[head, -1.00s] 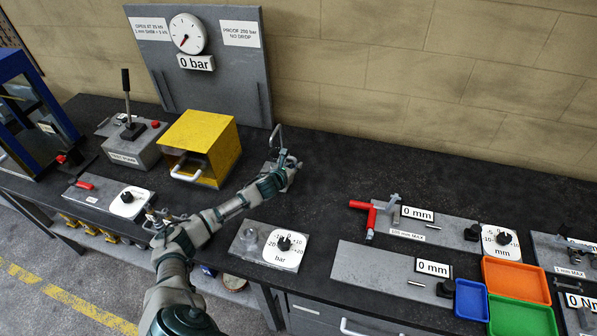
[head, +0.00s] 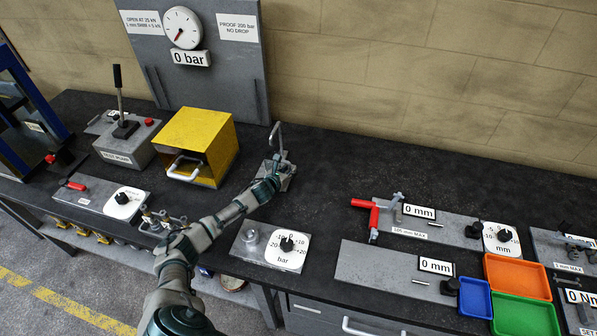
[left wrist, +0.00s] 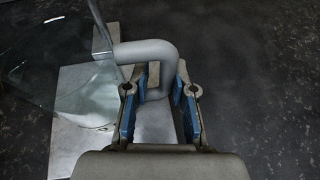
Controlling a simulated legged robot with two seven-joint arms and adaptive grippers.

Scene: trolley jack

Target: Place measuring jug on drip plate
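In the left wrist view the clear glass measuring jug (left wrist: 60,98) is at the left, with its thick grey handle (left wrist: 148,52) reaching in between my fingers. The pale metal drip plate (left wrist: 90,78) lies below, partly under the jug. I cannot tell whether the jug's base touches it. My left gripper (left wrist: 160,90) has its blue-padded fingers on both sides of the handle, with gaps beside it, so it looks open. In the head view my left gripper (head: 274,180) is at the drip plate (head: 288,182); the glass is hard to make out there. My right gripper is not in view.
A thin bent metal pipe (head: 277,133) rises behind the plate; it shows beside the jug in the wrist view (left wrist: 100,35). A yellow box (head: 205,140) stands to the left. A dial panel (head: 275,245) lies in front.

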